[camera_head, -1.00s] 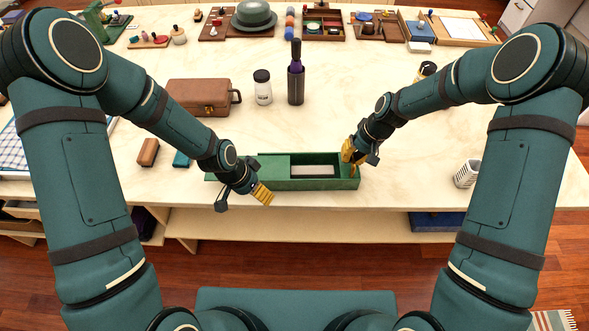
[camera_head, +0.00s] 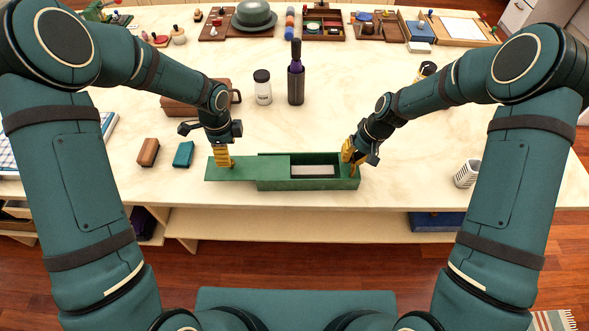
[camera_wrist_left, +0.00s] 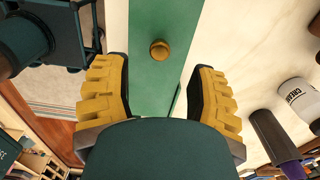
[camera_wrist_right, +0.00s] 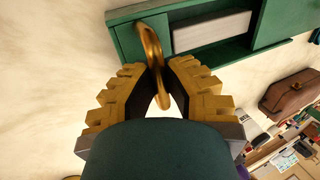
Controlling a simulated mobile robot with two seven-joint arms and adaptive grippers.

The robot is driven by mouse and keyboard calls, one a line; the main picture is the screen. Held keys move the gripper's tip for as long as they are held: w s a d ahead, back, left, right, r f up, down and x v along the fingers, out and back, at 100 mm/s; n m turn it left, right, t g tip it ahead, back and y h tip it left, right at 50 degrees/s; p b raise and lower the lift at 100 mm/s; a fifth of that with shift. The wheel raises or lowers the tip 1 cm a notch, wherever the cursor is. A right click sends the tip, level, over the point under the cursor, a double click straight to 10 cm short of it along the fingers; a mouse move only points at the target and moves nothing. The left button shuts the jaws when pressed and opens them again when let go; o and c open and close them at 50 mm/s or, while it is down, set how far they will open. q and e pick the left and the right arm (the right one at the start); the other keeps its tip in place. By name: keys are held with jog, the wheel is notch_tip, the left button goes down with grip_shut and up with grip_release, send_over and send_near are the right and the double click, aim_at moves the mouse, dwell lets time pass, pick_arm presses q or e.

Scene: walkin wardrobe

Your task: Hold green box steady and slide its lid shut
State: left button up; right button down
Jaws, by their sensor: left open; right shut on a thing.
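The green box (camera_head: 309,184) stands near the front edge of the table. Its green lid (camera_head: 245,172) sticks out to the left, leaving the right part of the box open with a pale grey block (camera_head: 312,170) inside. A small brass knob (camera_wrist_left: 159,50) sits on the lid. My left gripper (camera_head: 225,164) is open above the lid's left part; in the left wrist view its fingers (camera_wrist_left: 160,90) lie on either side of the lid, with the knob ahead between them. My right gripper (camera_head: 351,160) is shut on a brass ring handle (camera_wrist_right: 153,60) at the box's right end.
A brown block (camera_head: 148,152) and a teal block (camera_head: 183,154) lie left of the lid. A brown case (camera_head: 190,105), a white jar (camera_head: 263,88) and a dark bottle (camera_head: 296,75) stand behind. A white ribbed cup (camera_head: 467,173) stands at right.

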pick_arm(q)
jog(key=shift+f, duration=3.05)
jog(key=shift+o, duration=0.2)
grip_shut()
